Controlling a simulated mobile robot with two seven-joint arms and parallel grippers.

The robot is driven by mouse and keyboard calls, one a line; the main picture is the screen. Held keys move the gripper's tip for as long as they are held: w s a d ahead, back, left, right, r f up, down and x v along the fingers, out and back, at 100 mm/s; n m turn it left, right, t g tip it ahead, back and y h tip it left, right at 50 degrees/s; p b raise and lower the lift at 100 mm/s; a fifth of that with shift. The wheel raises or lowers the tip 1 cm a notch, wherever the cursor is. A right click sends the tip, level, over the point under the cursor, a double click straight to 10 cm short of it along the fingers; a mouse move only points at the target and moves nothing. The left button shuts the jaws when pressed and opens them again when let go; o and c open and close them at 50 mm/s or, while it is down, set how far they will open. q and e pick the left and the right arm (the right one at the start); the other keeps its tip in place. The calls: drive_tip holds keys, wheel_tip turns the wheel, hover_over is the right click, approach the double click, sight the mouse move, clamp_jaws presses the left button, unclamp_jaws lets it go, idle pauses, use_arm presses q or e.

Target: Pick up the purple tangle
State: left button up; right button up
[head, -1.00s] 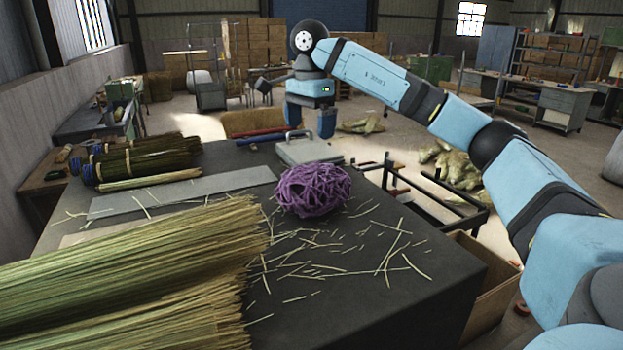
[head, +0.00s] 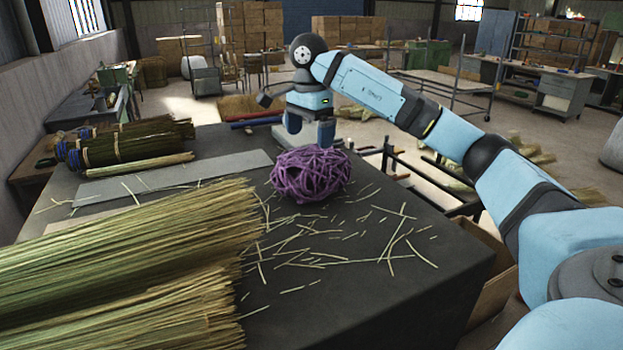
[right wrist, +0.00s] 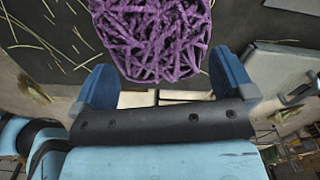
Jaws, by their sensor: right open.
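The purple tangle (head: 310,174) is a loose ball of purple strands on the dark tabletop (head: 370,270) in the head view. My right gripper (head: 309,138) is just behind it, pointing down with its two blue fingers apart. In the right wrist view the purple tangle (right wrist: 152,35) fills the top middle, just past and between the open fingers of my right gripper (right wrist: 165,85). Nothing is between the fingers that I can see as gripped. My left gripper is not in view.
Large straw bundles (head: 130,260) cover the table's near left. Tied dark bundles (head: 125,145) lie at the far left beside a flat grey plate (head: 170,180). Loose straw bits (head: 385,235) scatter right of the tangle. A grey clamp-like case (right wrist: 285,75) shows in the right wrist view.

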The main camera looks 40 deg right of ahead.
sight(311, 151)
drive_tip(key=f, duration=0.1)
drive_tip(key=f+p, duration=0.1)
drive_tip(key=f, duration=0.2)
drive_tip(key=shift+s+d+f, duration=0.1)
drive_tip(key=shift+s, duration=0.25)
drive_tip(key=shift+f, duration=0.5)
drive_tip(key=c, duration=1.3)
drive_tip(key=shift+r, duration=0.1)
